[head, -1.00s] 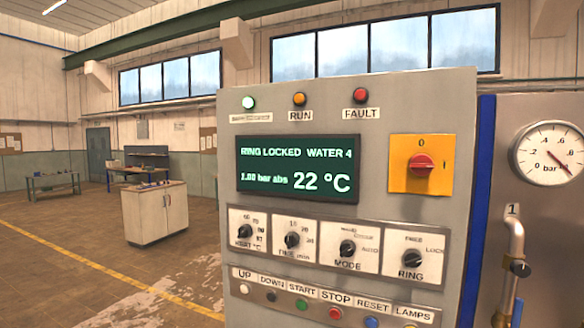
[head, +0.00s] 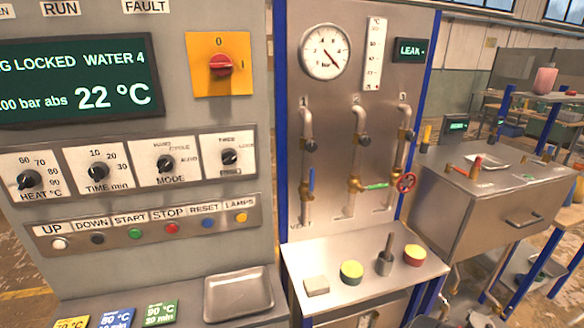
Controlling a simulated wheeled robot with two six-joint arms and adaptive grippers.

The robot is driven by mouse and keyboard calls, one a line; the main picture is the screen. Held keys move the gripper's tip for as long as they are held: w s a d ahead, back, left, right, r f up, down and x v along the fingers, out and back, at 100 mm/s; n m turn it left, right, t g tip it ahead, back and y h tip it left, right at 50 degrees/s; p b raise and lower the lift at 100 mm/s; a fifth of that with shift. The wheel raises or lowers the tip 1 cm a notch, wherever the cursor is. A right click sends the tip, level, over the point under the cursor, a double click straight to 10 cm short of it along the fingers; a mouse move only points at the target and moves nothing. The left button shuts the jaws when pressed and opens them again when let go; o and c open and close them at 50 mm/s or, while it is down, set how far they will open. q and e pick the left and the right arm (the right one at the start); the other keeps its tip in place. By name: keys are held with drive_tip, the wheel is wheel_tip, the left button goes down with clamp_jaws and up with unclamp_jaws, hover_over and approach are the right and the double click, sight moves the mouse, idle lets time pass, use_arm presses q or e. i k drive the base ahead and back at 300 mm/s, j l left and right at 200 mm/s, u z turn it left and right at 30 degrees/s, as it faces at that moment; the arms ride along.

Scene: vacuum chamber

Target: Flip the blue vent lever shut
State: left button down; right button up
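The blue vent lever (head: 311,181) is on the leftmost pipe (head: 306,130) of the steel valve panel (head: 335,210), in the middle of the head view. It is small and points up along the pipe. A green lever (head: 376,186) lies level on the middle pipe. A red handwheel (head: 406,182) is on the right pipe. Neither of my grippers is in view.
The grey control cabinet (head: 200,120) stands left of the valve panel. A shelf (head: 330,264) below the pipes holds a grey block, two round coloured pieces and a dark upright tool. An empty metal tray (head: 238,294) sits left of it.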

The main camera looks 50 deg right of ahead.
sight(312, 180)
drive_tip(key=z, duration=0.4)
drive_tip(key=l+z, duration=0.1)
drive_tip(key=z, duration=0.25)
drive_tip(key=l+z, duration=0.1)
drive_tip(key=z, duration=0.7)
